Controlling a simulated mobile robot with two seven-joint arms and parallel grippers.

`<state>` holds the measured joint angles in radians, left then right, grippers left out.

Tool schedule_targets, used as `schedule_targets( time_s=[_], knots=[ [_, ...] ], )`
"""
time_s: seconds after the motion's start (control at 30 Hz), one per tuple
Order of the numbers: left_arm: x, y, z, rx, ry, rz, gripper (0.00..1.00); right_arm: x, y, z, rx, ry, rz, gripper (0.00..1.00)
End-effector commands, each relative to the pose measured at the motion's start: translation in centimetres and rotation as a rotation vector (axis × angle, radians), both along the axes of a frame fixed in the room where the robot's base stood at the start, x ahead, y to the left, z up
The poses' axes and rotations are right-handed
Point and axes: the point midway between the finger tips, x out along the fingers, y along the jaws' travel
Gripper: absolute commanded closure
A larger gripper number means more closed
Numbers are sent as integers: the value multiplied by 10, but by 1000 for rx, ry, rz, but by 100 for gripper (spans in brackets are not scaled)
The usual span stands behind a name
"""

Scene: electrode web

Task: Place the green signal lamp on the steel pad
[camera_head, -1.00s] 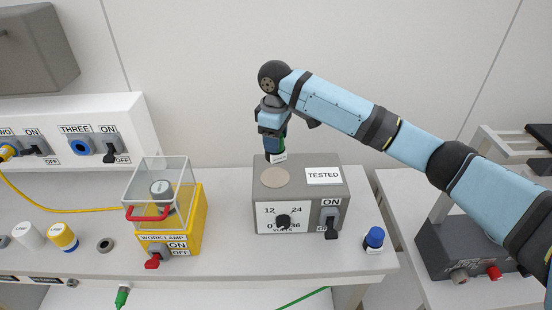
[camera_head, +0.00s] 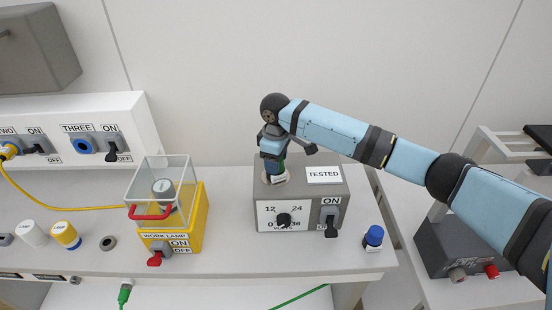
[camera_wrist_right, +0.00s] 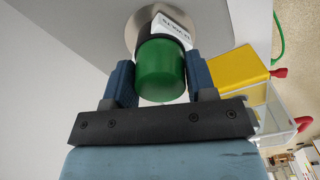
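The green signal lamp (camera_wrist_right: 162,72), a green cap with a white labelled base, sits between the fingers of my right gripper (camera_wrist_right: 161,82) in the right wrist view. Both fingers appear to touch its sides. In the head view my right gripper (camera_head: 273,163) points down over the grey TESTED box, and the lamp is mostly hidden by it. The round steel pad (camera_wrist_right: 132,30) lies right at the lamp's white base. I cannot tell whether the base touches the pad or hangs just above it. My left gripper is not in view.
The TESTED box (camera_head: 300,196) has a dial and a switch on its front. A blue-capped lamp (camera_head: 374,237) stands to its right. A yellow work-lamp box (camera_head: 190,232) with a clear cover stands to the left, with white and yellow lamps (camera_head: 66,236) beyond it.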

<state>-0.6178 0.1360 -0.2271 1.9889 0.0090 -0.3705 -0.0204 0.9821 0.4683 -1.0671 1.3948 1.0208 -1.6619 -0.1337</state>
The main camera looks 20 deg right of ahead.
Motion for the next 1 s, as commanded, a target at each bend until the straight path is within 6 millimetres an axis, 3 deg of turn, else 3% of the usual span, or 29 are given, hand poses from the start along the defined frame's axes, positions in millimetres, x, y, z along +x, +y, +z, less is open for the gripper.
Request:
schedule_targets(
  time_s=[0.03,0.1,0.47,1.0],
  knots=[
    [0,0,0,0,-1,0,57,0,0,0,0,0,0,37],
    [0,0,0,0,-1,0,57,0,0,0,0,0,0,25],
    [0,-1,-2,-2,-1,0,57,0,0,7,-1,-1,0,25],
    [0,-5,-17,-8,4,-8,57,0,1,107,2,-1,0,25]
  ],
)
